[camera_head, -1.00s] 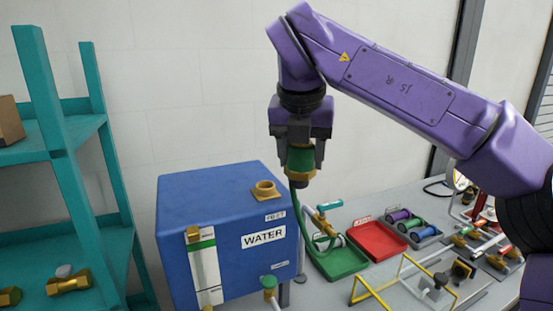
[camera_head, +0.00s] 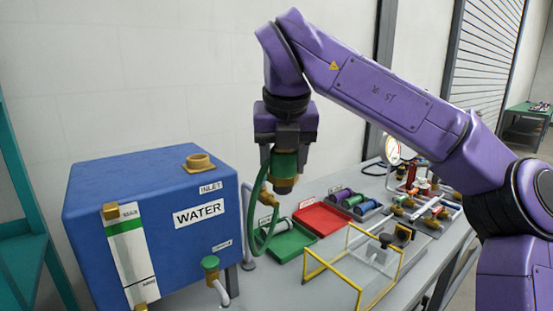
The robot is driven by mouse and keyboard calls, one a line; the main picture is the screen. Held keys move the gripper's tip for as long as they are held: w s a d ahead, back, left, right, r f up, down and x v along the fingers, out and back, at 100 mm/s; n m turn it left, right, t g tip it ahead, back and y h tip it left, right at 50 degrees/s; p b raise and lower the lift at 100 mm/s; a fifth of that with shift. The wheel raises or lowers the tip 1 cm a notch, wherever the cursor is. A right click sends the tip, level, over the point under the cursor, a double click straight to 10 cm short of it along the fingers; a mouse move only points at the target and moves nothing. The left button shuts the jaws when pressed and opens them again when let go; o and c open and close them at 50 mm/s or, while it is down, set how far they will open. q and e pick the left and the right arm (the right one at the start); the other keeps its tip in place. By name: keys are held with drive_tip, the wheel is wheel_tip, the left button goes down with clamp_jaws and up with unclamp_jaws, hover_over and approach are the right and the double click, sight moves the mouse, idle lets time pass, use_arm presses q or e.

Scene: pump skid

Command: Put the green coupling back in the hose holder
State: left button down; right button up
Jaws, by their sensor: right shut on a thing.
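The green coupling (camera_head: 284,163) hangs upright in my right gripper (camera_head: 286,150), which is shut on it. It has a green band and a dark lower end. A green hose (camera_head: 247,210) runs from it and curves down toward the green tray. I cannot make out the hose holder for certain. My left gripper is not in view.
The blue WATER tank (camera_head: 150,222) has a brass inlet (camera_head: 200,161) on top. A green tray (camera_head: 287,243), a red tray (camera_head: 320,219) and a yellow-edged clear guard (camera_head: 345,268) stand on the grey bench. Teal shelving (camera_head: 22,240) is at the left.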

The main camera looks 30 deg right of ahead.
drive_tip(key=s+d+f+b, duration=0.1)
drive_tip(key=d+f+b, duration=0.2)
drive_tip(key=f+b, duration=1)
drive_tip(key=s+d+f+b, duration=0.2)
drive_tip(key=d+f+b, duration=0.1)
drive_tip(key=f+b, duration=1.1)
drive_tip(key=shift+s+f, duration=0.25)
drive_tip(key=shift+f, duration=1.35)
